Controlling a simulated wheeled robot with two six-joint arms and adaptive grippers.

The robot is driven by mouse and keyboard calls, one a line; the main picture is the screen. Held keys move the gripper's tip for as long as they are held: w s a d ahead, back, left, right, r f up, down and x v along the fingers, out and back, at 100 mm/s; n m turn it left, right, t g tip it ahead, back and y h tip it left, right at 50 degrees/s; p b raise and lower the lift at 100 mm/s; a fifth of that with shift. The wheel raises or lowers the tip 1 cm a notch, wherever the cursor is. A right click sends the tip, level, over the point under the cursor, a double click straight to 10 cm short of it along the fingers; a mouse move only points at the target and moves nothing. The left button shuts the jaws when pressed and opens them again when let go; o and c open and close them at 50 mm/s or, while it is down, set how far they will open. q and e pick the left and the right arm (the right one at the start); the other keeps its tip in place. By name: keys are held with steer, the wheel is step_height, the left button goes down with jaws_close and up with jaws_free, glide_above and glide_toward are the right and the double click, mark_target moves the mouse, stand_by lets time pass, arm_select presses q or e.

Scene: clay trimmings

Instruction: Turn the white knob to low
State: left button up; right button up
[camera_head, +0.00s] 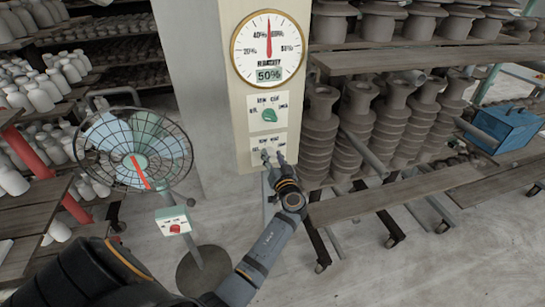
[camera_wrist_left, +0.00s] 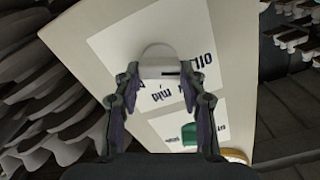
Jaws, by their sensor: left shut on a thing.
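The white knob (camera_wrist_left: 158,58) sits on the lower label plate (camera_wrist_left: 190,45) of a cream column. In the left wrist view it stands between my two fingers, with a short dark mark near its edge. The printing around it appears upside down there. My left gripper (camera_head: 273,156) reaches up to this plate in the head view and is shut on the white knob. In the head view my fingers largely cover the knob, so its setting is hard to read. My right gripper is in neither view.
A green knob (camera_head: 269,115) is on the plate above, under a round dial gauge (camera_head: 267,50) with a 50% display. A caged fan (camera_head: 135,148) stands left of the column, its stand carrying a red knob (camera_head: 175,229). Pottery racks (camera_head: 420,195) stand close on the right.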

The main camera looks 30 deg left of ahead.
arm_select(q)
steer(key=c, duration=0.3)
steer(key=shift+c, duration=0.2)
steer(key=shift+f+m+b, duration=0.1)
steer(key=shift+m+b, duration=0.5)
steer(key=shift+m, duration=0.1)
steer(key=shift+w+d+m+b, duration=0.1)
steer(key=shift+m+b, duration=0.45)
steer(key=shift+m, duration=0.65)
steer(key=shift+m+b, duration=0.3)
steer(key=shift+m, duration=2.1)
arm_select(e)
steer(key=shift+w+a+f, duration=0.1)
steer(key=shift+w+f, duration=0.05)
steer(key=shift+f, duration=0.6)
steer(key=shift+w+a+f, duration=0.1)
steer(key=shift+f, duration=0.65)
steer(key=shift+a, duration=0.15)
